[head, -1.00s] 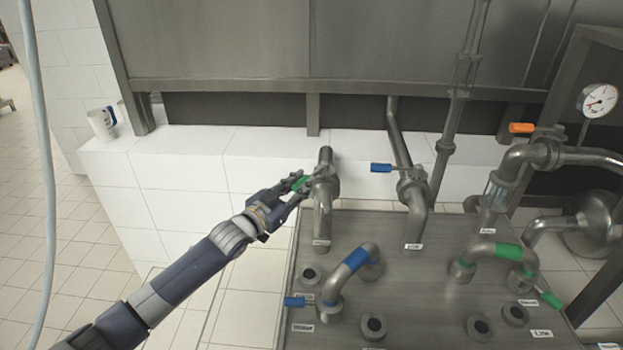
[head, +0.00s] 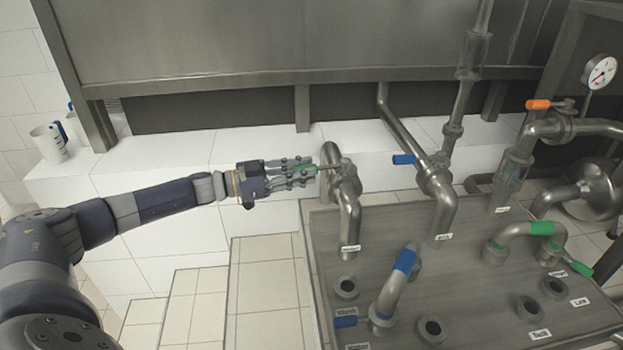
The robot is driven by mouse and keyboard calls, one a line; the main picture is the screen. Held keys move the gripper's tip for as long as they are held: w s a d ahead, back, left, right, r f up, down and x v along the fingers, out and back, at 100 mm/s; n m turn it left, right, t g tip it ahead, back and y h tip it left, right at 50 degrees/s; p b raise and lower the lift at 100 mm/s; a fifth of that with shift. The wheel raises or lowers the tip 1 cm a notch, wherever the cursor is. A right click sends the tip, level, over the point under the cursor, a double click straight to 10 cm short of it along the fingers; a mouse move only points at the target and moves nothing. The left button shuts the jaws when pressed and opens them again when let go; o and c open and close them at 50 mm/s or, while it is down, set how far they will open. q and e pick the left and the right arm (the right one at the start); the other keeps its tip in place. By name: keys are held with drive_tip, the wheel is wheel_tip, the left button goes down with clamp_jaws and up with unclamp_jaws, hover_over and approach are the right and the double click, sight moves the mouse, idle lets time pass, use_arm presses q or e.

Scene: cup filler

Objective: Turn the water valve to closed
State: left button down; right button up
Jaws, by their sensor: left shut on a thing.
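The water valve I see at my left gripper sits on a steel pipe (head: 349,215) at the left end of the steel panel. I cannot read the small label at the pipe's base. My right gripper is not in view.
A blue-handled valve (head: 405,159) stands to the right, and an orange-handled one (head: 539,104) beside a gauge (head: 599,73) farther right. A blue-banded pipe (head: 398,280) and a green-banded pipe (head: 541,230) rise from the panel (head: 477,271). A white mug (head: 49,144) stands on the tiled ledge at left.

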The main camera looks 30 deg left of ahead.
use_arm(q)
drive_tip(key=shift+w+a+f+m+g+h+b, duration=0.25)
drive_tip(key=shift+w+a+m+g+h+b, duration=0.15)
drive_tip(key=shift+h+b, duration=0.1)
drive_tip(key=shift+w+a+r+m+g+h+b, duration=0.2)
drive_tip(key=shift+m+g+h+b, duration=0.35)
drive_tip(key=shift+g, duration=0.25)
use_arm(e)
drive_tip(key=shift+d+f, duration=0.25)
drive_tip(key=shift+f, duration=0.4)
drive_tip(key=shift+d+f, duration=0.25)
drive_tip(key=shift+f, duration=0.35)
